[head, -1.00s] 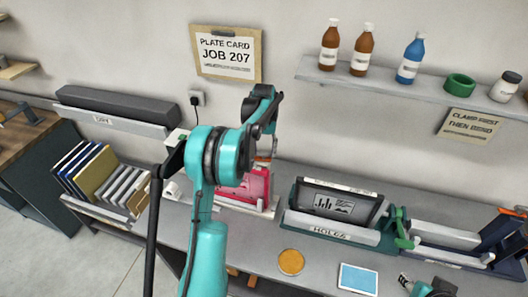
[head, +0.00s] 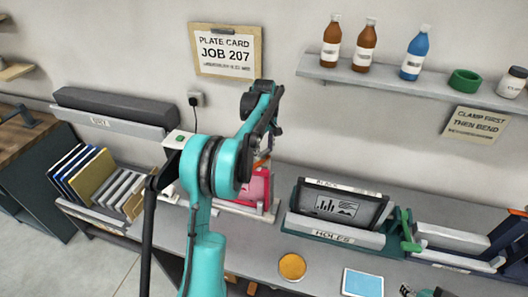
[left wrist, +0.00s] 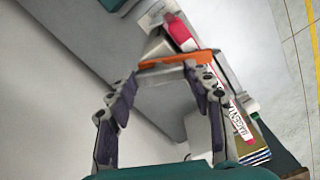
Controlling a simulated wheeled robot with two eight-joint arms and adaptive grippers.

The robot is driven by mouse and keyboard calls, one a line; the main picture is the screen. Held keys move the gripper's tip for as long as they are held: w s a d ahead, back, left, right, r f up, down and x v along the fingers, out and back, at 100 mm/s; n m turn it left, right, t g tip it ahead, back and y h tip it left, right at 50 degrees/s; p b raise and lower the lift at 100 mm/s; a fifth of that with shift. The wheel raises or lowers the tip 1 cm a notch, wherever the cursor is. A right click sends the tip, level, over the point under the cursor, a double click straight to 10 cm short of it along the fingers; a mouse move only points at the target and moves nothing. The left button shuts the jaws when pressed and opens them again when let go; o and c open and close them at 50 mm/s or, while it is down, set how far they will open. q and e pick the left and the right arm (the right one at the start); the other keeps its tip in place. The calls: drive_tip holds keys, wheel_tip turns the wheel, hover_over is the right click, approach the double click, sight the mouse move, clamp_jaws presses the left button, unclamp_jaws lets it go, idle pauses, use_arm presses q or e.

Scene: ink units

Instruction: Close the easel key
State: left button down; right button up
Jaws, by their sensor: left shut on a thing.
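My left gripper (left wrist: 165,85) is shut on an orange bar with a grey edge, which I take to be the easel key (left wrist: 178,60). The bar lies across both fingertips in the left wrist view. In the head view, a bit of orange (head: 262,163) shows below my left wrist, just above the magenta plate (head: 258,187) on its pale stand. My left arm hides much of the plate and stand, and the gripper's fingers are hardly visible there. At the bottom right, a dark and teal part of my right arm shows; its jaws cannot be made out.
A black framed panel (head: 340,205) stands in the tray marked HOLES (head: 335,235). An orange disc (head: 292,267) and a light blue plate (head: 362,282) lie on the bench. A rack of plates (head: 90,175) stands at left. Bottles line the wall shelf (head: 390,77).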

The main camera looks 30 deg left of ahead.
sight(264, 152)
use_arm(q)
drive_tip(key=n+b, duration=0.1)
drive_tip(key=n, duration=0.4)
drive_tip(key=shift+n, duration=0.3)
idle(0.4)
drive_tip(key=c, duration=0.6)
unclamp_jaws()
drive_tip(key=shift+c, duration=0.2)
wheel_tip(264, 152, up, 12)
